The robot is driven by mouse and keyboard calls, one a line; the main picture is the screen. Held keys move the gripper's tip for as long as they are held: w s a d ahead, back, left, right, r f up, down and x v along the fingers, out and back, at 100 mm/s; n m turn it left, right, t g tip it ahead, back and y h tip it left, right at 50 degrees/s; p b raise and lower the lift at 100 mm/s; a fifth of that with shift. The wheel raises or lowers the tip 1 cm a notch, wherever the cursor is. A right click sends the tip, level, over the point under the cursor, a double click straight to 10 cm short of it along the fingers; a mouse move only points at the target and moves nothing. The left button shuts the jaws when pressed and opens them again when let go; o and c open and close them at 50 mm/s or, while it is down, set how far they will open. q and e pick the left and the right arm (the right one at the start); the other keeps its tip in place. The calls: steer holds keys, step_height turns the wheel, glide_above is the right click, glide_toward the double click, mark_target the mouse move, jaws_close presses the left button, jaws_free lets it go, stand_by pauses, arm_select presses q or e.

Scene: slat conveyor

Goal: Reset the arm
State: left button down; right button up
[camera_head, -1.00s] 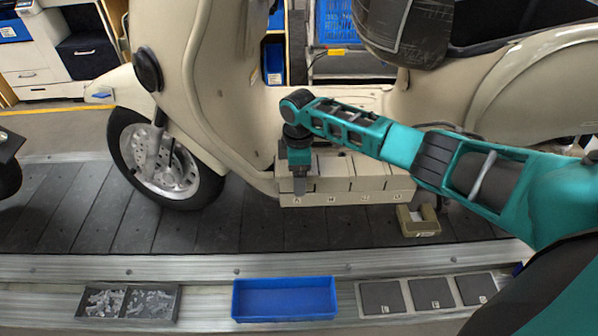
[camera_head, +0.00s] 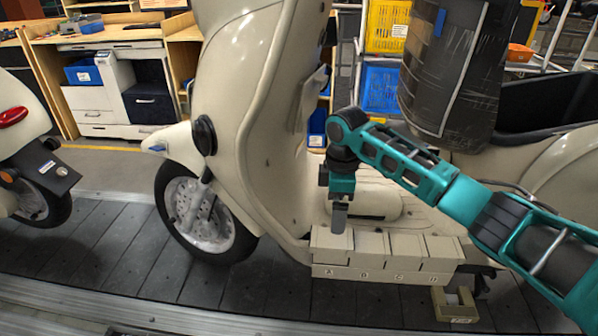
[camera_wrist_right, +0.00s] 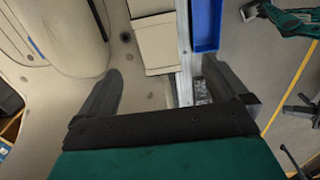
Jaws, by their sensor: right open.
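My right arm, teal and black, comes in from the right in the head view. Its gripper (camera_head: 339,218) points down at the left end of a row of cream lidded bins on the scooter's footboard. In the wrist view the two dark fingers of the right gripper (camera_wrist_right: 162,85) stand wide apart with nothing held between them. Whether the tips touch the leftmost bin (camera_head: 330,243) cannot be told. My left arm and gripper are not in view.
A cream scooter (camera_head: 245,130) stands on the dark slat conveyor (camera_head: 100,240), close around the right gripper. A blue tray (camera_wrist_right: 206,25) shows in the wrist view. Another scooter (camera_head: 30,150) is at left.

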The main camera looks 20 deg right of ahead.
steer(key=s+a+f+m+t+y, duration=0.1)
steer(key=s+a+f, duration=0.45)
steer(key=s, duration=0.25)
steer(key=s+a+f+m+y, duration=0.1)
steer(key=s+a+f+m, duration=0.1)
steer(key=s+a+f, duration=0.35)
steer(key=s+d+r+m+t+h, duration=0.1)
steer(key=s+d+r+m, duration=0.2)
steer(key=s, duration=0.5)
steer(key=s+d+r+m+t+h, duration=0.1)
steer(key=s+d+r+m+t, duration=0.1)
steer(key=s+m, duration=0.45)
steer(key=w+a+f+n+t+y, duration=0.2)
steer(key=w+f+t, duration=0.4)
steer(key=f, duration=0.3)
steer(key=shift+a+t, duration=0.4)
